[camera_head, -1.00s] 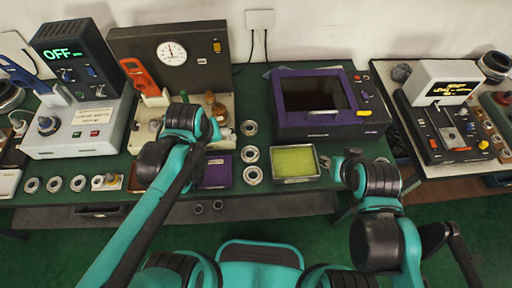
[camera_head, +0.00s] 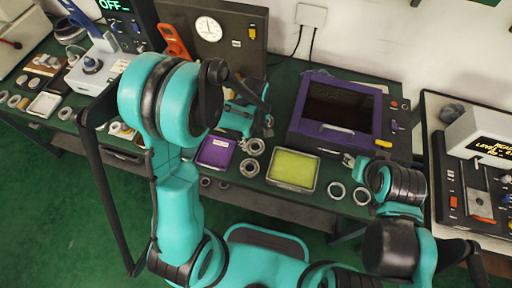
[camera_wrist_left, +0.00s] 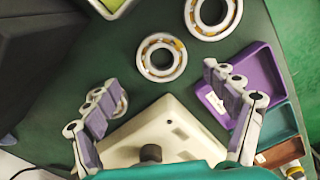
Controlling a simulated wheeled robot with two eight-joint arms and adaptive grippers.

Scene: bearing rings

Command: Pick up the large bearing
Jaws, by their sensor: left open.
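Two bearing rings stand out beside the purple tray in the head view: one at the back (camera_head: 255,146) and one nearer the front (camera_head: 249,167). They also show in the left wrist view, one between and beyond my fingertips (camera_wrist_left: 146,58) and one at the top (camera_wrist_left: 190,15), which looks slightly larger. A third ring is mostly hidden behind my left finger in the wrist view. My left gripper (camera_wrist_left: 160,76) is open and empty; in the head view it (camera_head: 264,118) is behind the rings. My right gripper (camera_head: 349,160) is small beside the green tray; its jaw state is unclear.
A purple tray (camera_head: 216,152) lies left of the rings and a yellow-green tray (camera_head: 293,169) right. A purple-framed box (camera_head: 335,110) stands behind. Two more rings (camera_head: 337,190) (camera_head: 361,196) lie near my right gripper. A pale base (camera_wrist_left: 165,125) lies below my left fingers.

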